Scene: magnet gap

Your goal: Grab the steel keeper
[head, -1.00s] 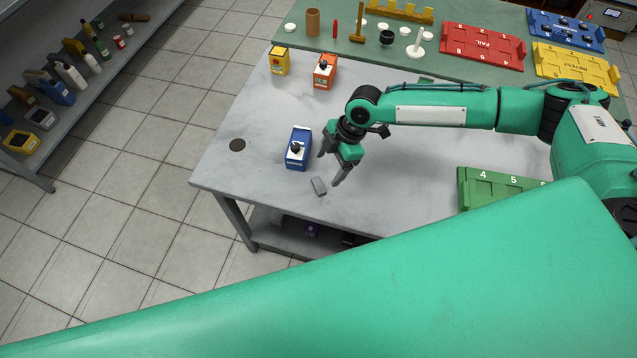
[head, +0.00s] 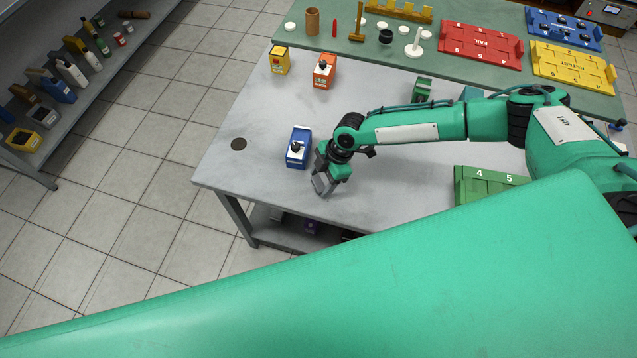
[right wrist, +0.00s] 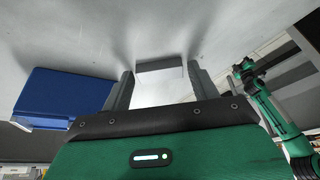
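The steel keeper (right wrist: 158,66) is a small grey block on the light grey table. In the right wrist view it lies between the fingertips of my right gripper (right wrist: 162,82), with a gap to the finger on each side. The fingers are apart and the gripper is open. In the head view the right gripper (head: 323,184) is down at the table and hides most or all of the keeper. A green arm, seemingly my left one, shows small at the right of the right wrist view; its finger state is unclear. My left gripper does not show in the head view.
A blue box (head: 298,148) with a black knob stands close left of the right gripper; it shows in the right wrist view (right wrist: 62,97) too. A green tray (head: 490,184) lies to the right. Yellow (head: 279,60) and orange (head: 324,72) boxes stand farther back.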

